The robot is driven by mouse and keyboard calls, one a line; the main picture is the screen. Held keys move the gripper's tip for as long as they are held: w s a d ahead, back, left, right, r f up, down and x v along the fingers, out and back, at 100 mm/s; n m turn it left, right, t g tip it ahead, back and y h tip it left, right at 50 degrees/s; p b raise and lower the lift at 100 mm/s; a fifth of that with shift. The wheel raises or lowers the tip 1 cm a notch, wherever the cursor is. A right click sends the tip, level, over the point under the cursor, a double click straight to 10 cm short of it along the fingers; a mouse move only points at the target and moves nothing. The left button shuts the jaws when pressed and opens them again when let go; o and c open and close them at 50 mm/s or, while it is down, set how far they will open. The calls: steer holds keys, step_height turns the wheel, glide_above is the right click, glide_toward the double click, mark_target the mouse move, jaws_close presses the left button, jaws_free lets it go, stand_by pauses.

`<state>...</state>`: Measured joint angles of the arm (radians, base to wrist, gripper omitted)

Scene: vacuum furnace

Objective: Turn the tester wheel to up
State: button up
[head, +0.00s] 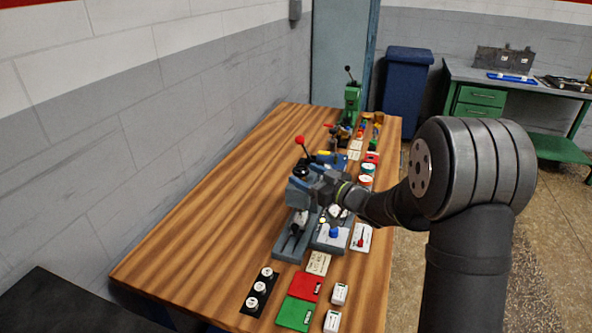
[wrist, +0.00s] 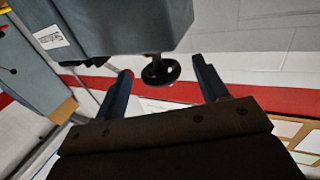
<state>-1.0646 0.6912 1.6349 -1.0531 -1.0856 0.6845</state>
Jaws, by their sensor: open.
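The tester wheel (wrist: 160,72) is a small black handwheel on a short stem under a grey housing in the wrist view. My gripper (wrist: 163,70) is open, with one dark blue finger on each side of the wheel in the picture. I cannot tell whether either finger touches it. In the head view my gripper (head: 328,186) is beside the grey tester (head: 291,232), at its head.
The wooden bench (head: 215,195) holds a green press (head: 352,102), a red pad (head: 305,287), a green pad (head: 295,313) and a black strip with white dials (head: 257,291). The bench's left side is clear. A blue bin (head: 405,80) stands behind.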

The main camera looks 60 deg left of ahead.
mark_target(296, 170)
steer(key=shift+x, duration=2.25)
steer(key=shift+c, duration=0.2)
steer(key=c, duration=1)
